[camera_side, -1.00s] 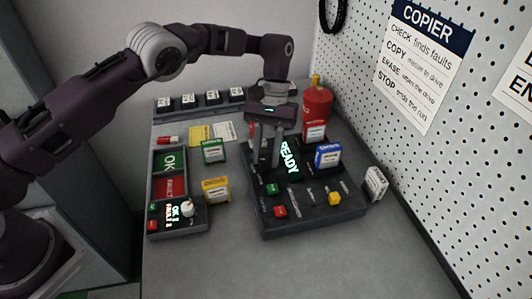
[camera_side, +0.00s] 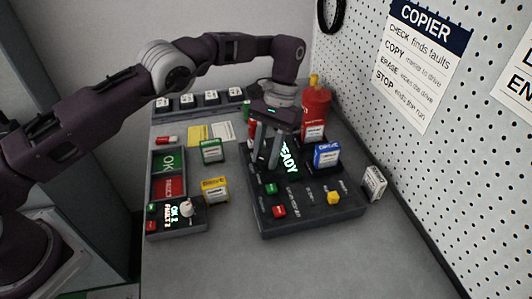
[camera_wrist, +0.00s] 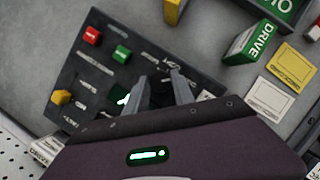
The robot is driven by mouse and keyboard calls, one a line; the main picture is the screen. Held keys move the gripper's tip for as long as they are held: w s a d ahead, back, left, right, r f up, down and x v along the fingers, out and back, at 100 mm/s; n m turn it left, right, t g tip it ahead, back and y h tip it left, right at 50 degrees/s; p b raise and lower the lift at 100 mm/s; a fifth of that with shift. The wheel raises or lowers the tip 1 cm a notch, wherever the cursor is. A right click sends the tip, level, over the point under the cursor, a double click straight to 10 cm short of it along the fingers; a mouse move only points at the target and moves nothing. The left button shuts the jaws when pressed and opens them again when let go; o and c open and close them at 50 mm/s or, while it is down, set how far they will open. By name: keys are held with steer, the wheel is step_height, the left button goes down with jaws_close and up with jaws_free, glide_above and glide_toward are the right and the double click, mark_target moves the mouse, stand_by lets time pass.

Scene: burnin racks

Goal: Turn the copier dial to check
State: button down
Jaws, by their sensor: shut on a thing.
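The copier (camera_side: 310,217) is a dark sloped panel on the bench, with a screen (camera_side: 289,158) reading READY in green. A blue drive (camera_side: 327,155) stands upright on its right part. My gripper (camera_side: 262,168) points down at the copier's left part, beside the screen. In the wrist view my gripper (camera_wrist: 160,80) has its fingertips at small white labels on the copier panel (camera_wrist: 85,80). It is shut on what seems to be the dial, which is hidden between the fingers. Which label the dial points at cannot be read.
Green (camera_side: 271,189), red (camera_side: 279,211) and yellow (camera_side: 333,198) buttons stick up from the copier. A red bottle (camera_side: 315,112) stands behind it. Green (camera_side: 211,150) and yellow (camera_side: 214,190) drives and a sorting tray (camera_side: 180,228) stand to the left. The front bench is clear.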

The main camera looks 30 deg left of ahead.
steer(key=c, duration=1.1)
jaws_free()
